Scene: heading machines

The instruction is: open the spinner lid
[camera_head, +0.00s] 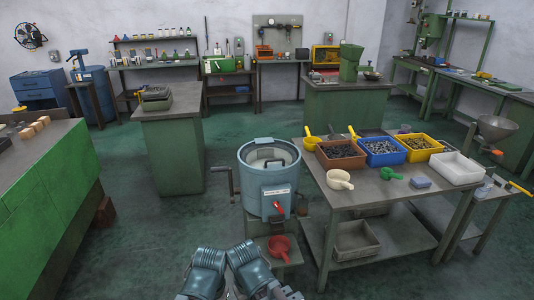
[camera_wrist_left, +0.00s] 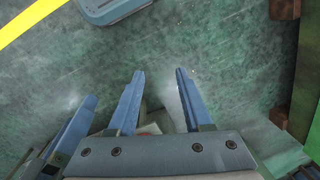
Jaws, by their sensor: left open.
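The spinner (camera_head: 266,190) is a blue-grey drum in the middle of the head view, with a white label and a red lever on its front. Its round top has a blue rim around a pale disc; I cannot tell whether this disc is the lid or the inside. A dark crank handle (camera_head: 232,182) is on its left side. My left gripper (camera_wrist_left: 158,75) is open and empty above the green floor in the left wrist view, away from the spinner. My blue-grey arm parts show at the bottom of the head view; my right gripper is not visible.
A table (camera_head: 345,200) with bins of small metal parts, a white tray (camera_head: 456,168) and scoops stands close to the spinner's right. A red scoop (camera_head: 279,248) is below the drum. A green bench (camera_head: 45,200) is at left. The floor left of the spinner is free.

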